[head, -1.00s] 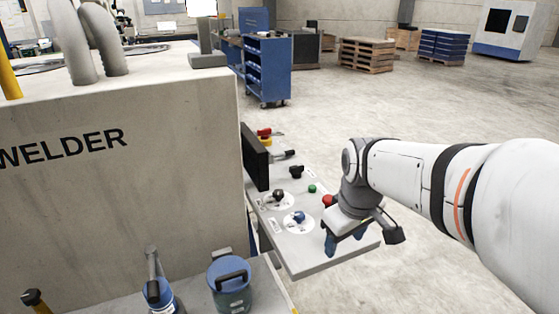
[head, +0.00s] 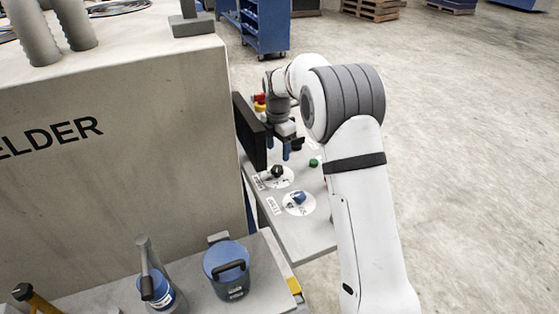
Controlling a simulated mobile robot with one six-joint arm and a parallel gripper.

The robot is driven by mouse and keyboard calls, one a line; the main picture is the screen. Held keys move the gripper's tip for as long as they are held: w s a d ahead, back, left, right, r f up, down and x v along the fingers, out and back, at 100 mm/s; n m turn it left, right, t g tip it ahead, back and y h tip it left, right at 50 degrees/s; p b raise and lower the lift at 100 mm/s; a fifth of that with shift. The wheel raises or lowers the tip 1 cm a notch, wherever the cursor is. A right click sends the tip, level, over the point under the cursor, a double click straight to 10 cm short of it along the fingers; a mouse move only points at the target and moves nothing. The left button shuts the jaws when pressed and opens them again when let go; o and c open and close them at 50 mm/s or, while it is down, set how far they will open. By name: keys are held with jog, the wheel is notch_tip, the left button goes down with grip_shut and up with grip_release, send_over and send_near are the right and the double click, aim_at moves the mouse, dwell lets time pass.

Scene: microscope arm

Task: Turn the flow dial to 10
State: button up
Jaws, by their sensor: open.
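Two dials sit on white round scales on the grey control panel (head: 302,236). One has a black knob (head: 277,171), the other, nearer one has a blue knob (head: 299,198). Their labels are too small to read, so I cannot tell which is the flow dial or its setting. My gripper (head: 284,148) is open and empty, with blue fingertips pointing down over the far part of the panel. It is beyond the black knob and apart from both knobs.
A green button (head: 313,162) is right of the black knob. A dark upright plate (head: 250,131) edges the panel's left side by the welder cabinet (head: 110,140). Open floor lies right.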

aim_at(279, 169)
jog(key=shift+f+p, duration=0.6)
jog(key=shift+f, duration=2.95)
jog(key=c, duration=1)
jog(key=m+b, duration=0.1)
jog(key=m, duration=0.1)
jog(key=m+b, duration=0.1)
jog(key=m, duration=0.2)
jog(key=shift+s+d+f+m+b, duration=0.1)
jog(key=shift+s+m+b, duration=0.05)
jog(key=shift+m+b, duration=0.15)
jog(key=m+b, duration=0.1)
jog(key=m, duration=0.3)
jog(key=shift+m, duration=0.4)
jog(key=shift+s, duration=0.1)
jog(key=shift+m, duration=0.3)
